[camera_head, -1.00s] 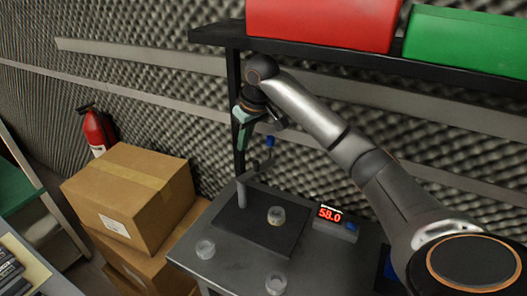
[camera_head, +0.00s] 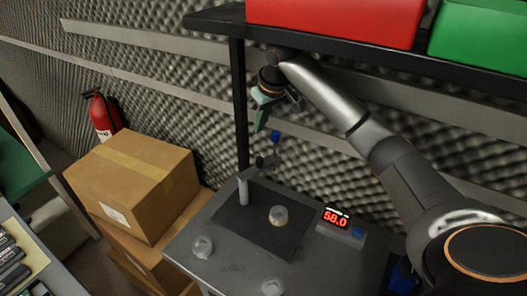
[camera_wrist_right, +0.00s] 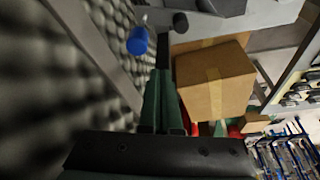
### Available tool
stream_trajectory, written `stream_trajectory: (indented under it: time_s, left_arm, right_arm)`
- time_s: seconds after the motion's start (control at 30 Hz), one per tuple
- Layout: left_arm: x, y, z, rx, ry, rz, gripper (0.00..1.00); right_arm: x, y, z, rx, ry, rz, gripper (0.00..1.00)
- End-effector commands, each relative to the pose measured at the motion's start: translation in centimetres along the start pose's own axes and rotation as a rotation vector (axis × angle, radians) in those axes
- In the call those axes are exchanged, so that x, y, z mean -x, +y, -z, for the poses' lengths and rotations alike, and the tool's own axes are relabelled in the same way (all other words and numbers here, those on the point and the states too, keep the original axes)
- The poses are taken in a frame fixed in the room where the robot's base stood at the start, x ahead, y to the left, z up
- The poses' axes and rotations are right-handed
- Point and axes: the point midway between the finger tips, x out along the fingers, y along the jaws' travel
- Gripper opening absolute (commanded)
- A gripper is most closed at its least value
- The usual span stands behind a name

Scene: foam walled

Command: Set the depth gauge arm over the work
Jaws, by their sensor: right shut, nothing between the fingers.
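The depth gauge has a grey post (camera_head: 243,190) on a black base plate (camera_head: 250,228). Its arm (camera_head: 257,171) reaches from the post top toward the back right, with a blue knob (camera_head: 276,138) above its outer end. The work, a small round clear-looking piece (camera_head: 278,215), lies on the plate; the arm is not over it. My right gripper (camera_head: 260,127) is shut and empty, with green fingers, up and left of the knob and apart from it in the picture. The right wrist view shows the shut fingers (camera_wrist_right: 164,82) beside the blue knob (camera_wrist_right: 137,41). My left gripper is not in view.
A display reading 58.0 (camera_head: 338,221) stands right of the plate. Two clear round pieces (camera_head: 203,247) (camera_head: 272,286) lie on the table. A black shelf (camera_head: 222,19) with red and green bins hangs above my arm. Cardboard boxes (camera_head: 135,185) stand left.

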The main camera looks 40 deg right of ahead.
Motion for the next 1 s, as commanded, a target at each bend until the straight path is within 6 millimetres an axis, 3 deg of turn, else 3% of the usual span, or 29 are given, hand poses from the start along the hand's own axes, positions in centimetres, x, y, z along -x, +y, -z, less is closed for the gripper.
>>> stream_trajectory:
  time_s: [0.23, 0.37, 0.83, 1.0]
  left_arm:
    - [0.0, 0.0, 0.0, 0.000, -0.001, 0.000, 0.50]
    - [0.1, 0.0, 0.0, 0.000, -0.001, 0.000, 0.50]
    - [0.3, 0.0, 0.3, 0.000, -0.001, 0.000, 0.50]
    - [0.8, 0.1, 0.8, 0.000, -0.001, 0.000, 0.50]
  right_arm:
    - [-0.1, 0.0, 0.0, 0.000, -0.001, 0.000, 0.00]
    - [-1.2, -0.1, 0.0, 0.001, -0.002, 0.001, 0.00]
    - [-10.3, -0.1, -0.1, 0.000, -0.004, 0.001, 0.00]
    - [-9.3, 0.1, -1.8, 0.001, -0.001, -0.002, 0.00]
